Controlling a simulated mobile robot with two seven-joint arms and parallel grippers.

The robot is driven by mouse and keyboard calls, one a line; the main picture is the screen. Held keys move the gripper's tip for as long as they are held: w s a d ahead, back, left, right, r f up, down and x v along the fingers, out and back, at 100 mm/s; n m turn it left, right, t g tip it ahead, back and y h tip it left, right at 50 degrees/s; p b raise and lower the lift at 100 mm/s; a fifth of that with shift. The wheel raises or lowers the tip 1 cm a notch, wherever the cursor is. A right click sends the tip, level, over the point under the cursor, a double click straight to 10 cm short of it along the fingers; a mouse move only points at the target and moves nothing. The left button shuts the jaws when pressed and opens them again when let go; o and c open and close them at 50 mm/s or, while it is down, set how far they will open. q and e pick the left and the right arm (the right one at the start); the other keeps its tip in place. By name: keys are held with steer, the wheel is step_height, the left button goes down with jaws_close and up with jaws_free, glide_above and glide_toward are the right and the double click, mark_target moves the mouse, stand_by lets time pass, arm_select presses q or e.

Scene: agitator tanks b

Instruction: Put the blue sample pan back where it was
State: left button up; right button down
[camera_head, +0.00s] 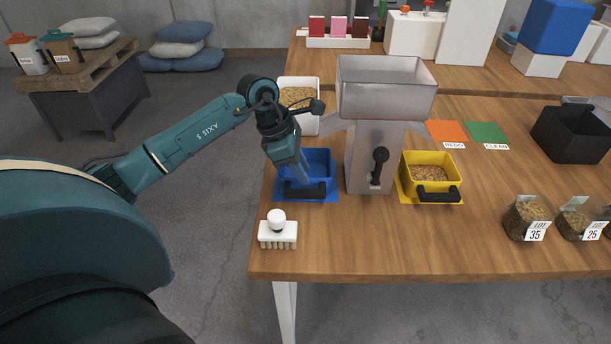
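The blue sample pan (321,163) sits on a blue mat (283,196) at the table's left side, left of the grey divider's base. Its black handle (305,190) faces the front edge. The inside that shows looks empty; part is hidden by my arm. My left gripper (303,176) points down over the pan's left part, close behind the handle. Its fingertips are too small and blended with the pan to tell whether they are open, shut or touching it. My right gripper is not in view.
The grey divider (370,150) with a hopper stands right of the pan. A yellow pan (443,160) of grain is beyond it. A white grain container (312,88) stands behind, a white brush (278,232) in front. Orange (446,131) and green (485,133) mats lie right. The front middle is clear.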

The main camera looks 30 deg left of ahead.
arm_select(q)
steer(key=v, duration=0.9)
steer(key=shift+r+b, duration=0.15)
steer(key=shift+b, duration=0.3)
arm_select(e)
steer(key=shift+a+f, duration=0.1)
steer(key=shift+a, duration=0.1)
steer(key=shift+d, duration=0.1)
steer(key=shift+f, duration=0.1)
